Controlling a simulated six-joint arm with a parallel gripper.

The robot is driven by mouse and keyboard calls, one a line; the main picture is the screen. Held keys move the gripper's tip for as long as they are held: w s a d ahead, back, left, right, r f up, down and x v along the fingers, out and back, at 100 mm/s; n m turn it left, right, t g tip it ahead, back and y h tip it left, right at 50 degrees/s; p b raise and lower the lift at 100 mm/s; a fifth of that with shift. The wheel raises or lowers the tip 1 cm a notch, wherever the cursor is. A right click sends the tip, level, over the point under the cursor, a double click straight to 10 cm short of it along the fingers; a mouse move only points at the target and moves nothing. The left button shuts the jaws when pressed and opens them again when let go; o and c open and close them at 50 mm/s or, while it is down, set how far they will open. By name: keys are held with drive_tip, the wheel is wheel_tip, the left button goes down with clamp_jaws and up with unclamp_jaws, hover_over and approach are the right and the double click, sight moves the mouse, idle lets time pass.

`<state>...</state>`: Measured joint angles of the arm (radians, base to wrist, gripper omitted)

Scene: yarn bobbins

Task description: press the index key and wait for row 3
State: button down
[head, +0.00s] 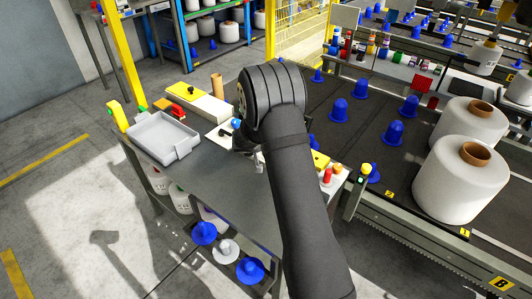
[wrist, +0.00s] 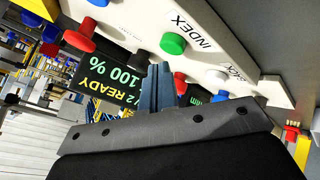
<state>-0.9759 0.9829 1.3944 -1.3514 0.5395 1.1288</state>
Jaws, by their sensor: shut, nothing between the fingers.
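In the wrist view a pale control panel (wrist: 235,50) shows upside down with the word INDEX. A green round key (wrist: 173,43) sits beside that word. My gripper (wrist: 160,68) is shut and empty, its fingertips just below the green key in the picture. I cannot tell whether they touch the panel. In the head view my gripper (head: 258,160) is low over the grey table, partly hidden by my arm. The dark belt (head: 345,125) carries edge labels 1 and 2; I cannot read a 3.
Two large white yarn bobbins (head: 460,180) stand at the right by label 1. Several blue cones (head: 340,110) stand on the belt. A grey tray (head: 163,137) sits at the table's left. The panel also has a red knob (wrist: 79,38) and a white button (wrist: 215,78).

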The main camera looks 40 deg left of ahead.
drive_tip(key=shift+f, duration=0.2)
drive_tip(key=shift+f, duration=0.25)
drive_tip(key=shift+f, duration=0.5)
idle(0.6)
idle(0.4)
drive_tip(key=shift+r, duration=0.9)
drive_tip(key=shift+r, duration=2.55)
drive_tip(key=shift+f, duration=0.1)
idle(1.7)
drive_tip(key=shift+r, duration=2)
